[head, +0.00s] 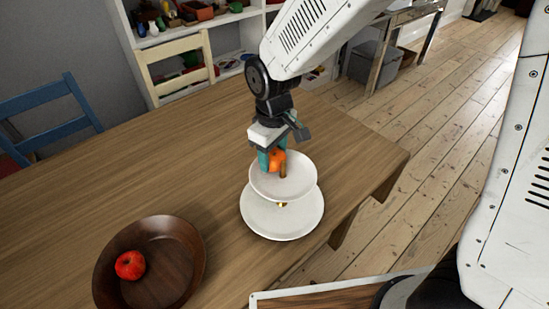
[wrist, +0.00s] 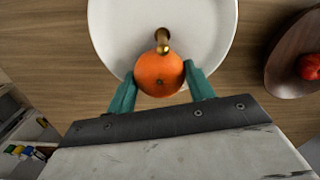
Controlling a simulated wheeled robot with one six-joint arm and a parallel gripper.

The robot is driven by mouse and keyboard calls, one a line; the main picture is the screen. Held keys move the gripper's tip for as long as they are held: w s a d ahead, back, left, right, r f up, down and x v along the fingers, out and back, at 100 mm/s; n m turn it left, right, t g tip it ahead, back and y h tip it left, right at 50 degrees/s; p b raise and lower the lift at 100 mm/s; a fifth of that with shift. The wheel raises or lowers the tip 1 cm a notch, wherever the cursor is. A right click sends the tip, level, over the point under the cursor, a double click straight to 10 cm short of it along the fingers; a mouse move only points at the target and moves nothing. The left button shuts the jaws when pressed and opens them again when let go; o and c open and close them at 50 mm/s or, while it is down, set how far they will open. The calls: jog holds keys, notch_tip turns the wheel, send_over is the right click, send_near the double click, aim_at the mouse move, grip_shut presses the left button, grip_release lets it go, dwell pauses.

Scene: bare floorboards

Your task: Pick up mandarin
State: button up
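The mandarin (head: 277,160) is a round orange fruit on the upper plate (head: 290,186) of a white two-tier stand. In the wrist view the mandarin (wrist: 159,74) sits between the two teal fingers of my gripper (wrist: 160,80), beside the stand's gold-tipped post (wrist: 162,40). The fingers lie close along its left and right sides. I cannot tell whether they press on it. In the head view my gripper (head: 272,158) reaches down over the plate, and one finger partly hides the mandarin.
The lower white plate (head: 282,222) is wider than the upper one. A brown wooden bowl (head: 190,262) with a red apple (head: 130,265) stands front left on the wooden table (head: 120,170). Chairs and a shelf are behind. The table's left part is clear.

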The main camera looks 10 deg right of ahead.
aim_at(273, 152)
notch_tip(273, 152, up, 9)
jog(key=shift+f, duration=0.1)
jog(key=shift+s+a+r, duration=0.1)
jog(key=shift+a+r, duration=0.05)
jog(key=shift+r, duration=0.25)
jog(key=s+a+f, duration=0.4)
jog(key=s+a, duration=0.1)
jog(key=a, duration=0.3)
jog(key=s+a+f, duration=0.3)
jog(key=s+a, duration=0.2)
jog(key=a, duration=0.4)
jog(key=s+a+f, duration=0.4)
jog(key=s+a, duration=0.1)
jog(key=a, duration=0.3)
jog(key=shift+s+a+f, duration=0.15)
jog(key=shift+s+f, duration=0.15)
jog(key=shift+s, duration=0.1)
jog(key=shift+f, duration=0.1)
jog(key=shift+f, duration=2.4)
